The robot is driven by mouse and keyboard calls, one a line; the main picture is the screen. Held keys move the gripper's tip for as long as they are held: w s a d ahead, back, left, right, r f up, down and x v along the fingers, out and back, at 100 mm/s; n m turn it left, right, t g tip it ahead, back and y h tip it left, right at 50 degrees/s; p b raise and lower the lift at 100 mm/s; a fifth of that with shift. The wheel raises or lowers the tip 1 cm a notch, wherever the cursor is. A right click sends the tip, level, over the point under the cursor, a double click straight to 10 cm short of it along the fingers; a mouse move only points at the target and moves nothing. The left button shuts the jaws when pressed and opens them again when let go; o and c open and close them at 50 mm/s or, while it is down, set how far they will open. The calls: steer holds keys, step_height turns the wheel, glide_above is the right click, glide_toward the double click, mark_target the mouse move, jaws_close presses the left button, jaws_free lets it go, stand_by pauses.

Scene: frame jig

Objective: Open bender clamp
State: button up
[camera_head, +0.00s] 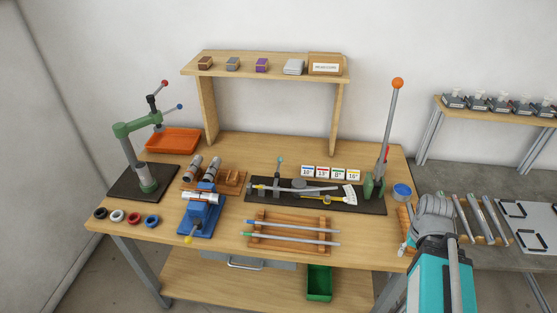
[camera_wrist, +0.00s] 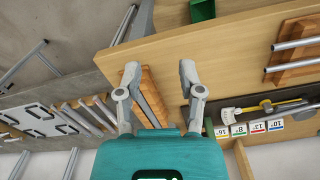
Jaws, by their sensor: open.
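The bender stands on a black base plate (camera_head: 376,208) on the workbench, with grey rollers in its middle and a tube (camera_head: 318,189) lying across it. In the head view my arm is at the bench's right edge, away from the small lever.
A blue vise (camera_head: 200,216) and green press (camera_head: 138,130) stand left. A wooden rack with tubes (camera_head: 290,235) lies in front of the bender. Angle cards (camera_head: 331,173) stand behind it, and a blue-lidded tin (camera_head: 402,191) is right. A shelf (camera_head: 265,75) overhangs the back.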

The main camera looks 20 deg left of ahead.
steer(key=w+a+r+p, duration=0.2)
steer(key=w+a, duration=0.6)
steer(key=w, duration=0.4)
step_height(320, 180, up, 5)
steer(key=n+y+p, duration=0.2)
steer(key=n+p, duration=0.1)
steer(key=p, duration=0.2)
glide_above(280, 160)
steer(key=d, duration=0.3)
steer(key=shift+w+a+r+g, duration=0.15)
steer(key=shift+w+g, duration=0.15)
steer(key=shift+w, duration=0.05)
steer(key=a+f+b, duration=0.1)
steer(key=f+b, duration=0.8)
steer(key=a+f+b, duration=0.1)
steer(key=f+b, duration=0.3)
steer(key=shift+s+a+f+b, duration=0.3)
steer(key=shift+s, duration=0.05)
